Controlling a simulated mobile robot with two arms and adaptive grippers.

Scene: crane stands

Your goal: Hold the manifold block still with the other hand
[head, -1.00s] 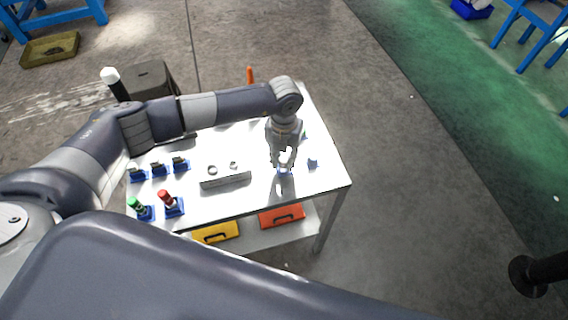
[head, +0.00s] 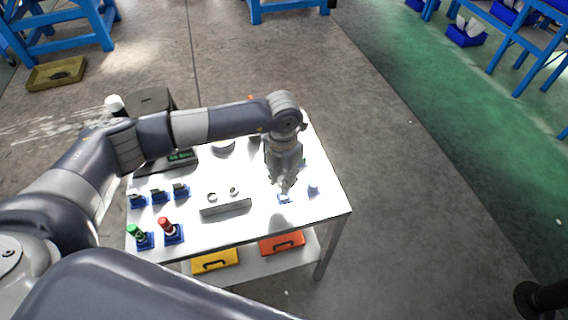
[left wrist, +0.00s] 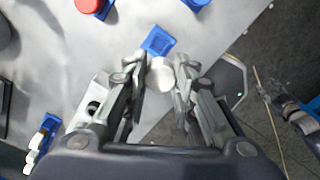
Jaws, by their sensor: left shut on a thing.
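The manifold block (head: 226,207) is a grey bar with two round rings on its back edge, lying mid-table in the head view. No gripper touches it there. Part of a pale block with a dark hole (left wrist: 95,95), apparently the manifold block, shows left of the fingers in the left wrist view. My left gripper (head: 285,187) is to the right of the block, pointing down, shut on a small white round part (left wrist: 161,74).
Blue stands with a green-topped part (head: 136,232) and a red-topped part (head: 165,224) stand at the front left. Several small blue stands line the left side. Yellow (head: 214,261) and orange (head: 283,243) cases lie on the lower shelf.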

